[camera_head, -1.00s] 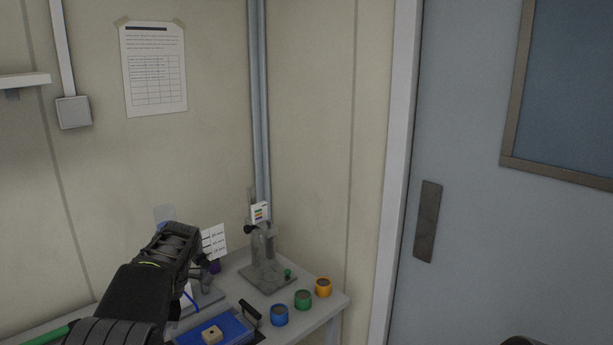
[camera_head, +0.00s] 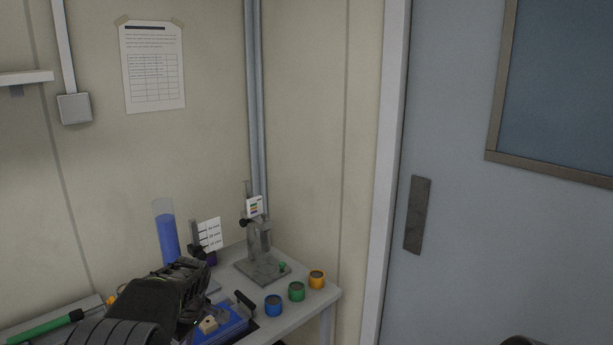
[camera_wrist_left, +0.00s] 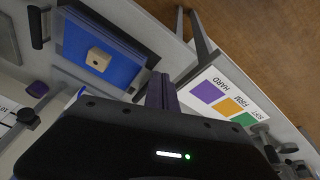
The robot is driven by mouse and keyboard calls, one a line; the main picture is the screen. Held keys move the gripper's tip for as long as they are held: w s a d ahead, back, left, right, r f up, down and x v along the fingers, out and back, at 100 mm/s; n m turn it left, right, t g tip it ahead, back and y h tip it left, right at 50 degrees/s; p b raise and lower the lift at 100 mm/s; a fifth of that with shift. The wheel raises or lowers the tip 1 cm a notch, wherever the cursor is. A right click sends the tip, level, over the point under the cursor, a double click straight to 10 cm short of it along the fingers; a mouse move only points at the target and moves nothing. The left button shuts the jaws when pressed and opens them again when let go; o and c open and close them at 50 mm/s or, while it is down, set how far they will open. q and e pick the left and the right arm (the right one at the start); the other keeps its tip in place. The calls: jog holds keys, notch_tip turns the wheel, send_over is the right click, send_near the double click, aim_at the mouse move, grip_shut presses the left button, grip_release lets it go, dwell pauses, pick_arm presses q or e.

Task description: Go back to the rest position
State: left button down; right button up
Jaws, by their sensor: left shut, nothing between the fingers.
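My left gripper (camera_head: 190,285) comes in from the lower left of the head view, over the left part of the table, partly hiding the blue tray. In the left wrist view its fingers (camera_wrist_left: 160,90) are together with nothing between them. The blue tray (camera_head: 232,329) holds a small beige block (camera_head: 208,325); both also show in the left wrist view, as tray (camera_wrist_left: 75,45) and block (camera_wrist_left: 98,59). The gripper is apart from the block. My right gripper is not in view; only a dark shape shows at the bottom right edge.
A tall blue-filled cylinder (camera_head: 167,240), a marked white card (camera_head: 209,234) and a grey stand (camera_head: 262,268) are at the back. Blue (camera_head: 273,308), green (camera_head: 297,292) and orange (camera_head: 317,280) cups line the right edge. A green-handled tool (camera_head: 45,327) lies left.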

pick_arm(q)
jog(key=s+d+f+m+h, duration=0.1)
jog(key=s+d+f+m, duration=0.25)
jog(key=f, duration=0.35)
jog(key=s+d+f+m+t+h, duration=0.1)
jog(key=s+d+f+m, duration=0.25)
jog(key=f, duration=0.25)
jog(key=s+d+f+m+h, duration=0.1)
jog(key=s+d+f+m, duration=0.25)
jog(key=f, duration=0.35)
jog(key=s+d+f+g+h, duration=0.1)
jog(key=s+d, duration=0.4)
jog(key=s, duration=0.8)
jog(key=s+d+f+m+g+h, duration=0.1)
jog(key=s+d+f+h, duration=0.2)
jog(key=s, duration=0.9)
notch_tip(320, 180, down, 3)
jog(key=d, duration=0.2)
jog(key=shift+s+d+r+g, duration=0.15)
jog(key=shift+s+d+g, duration=0.15)
jog(key=shift+s+d, duration=0.1)
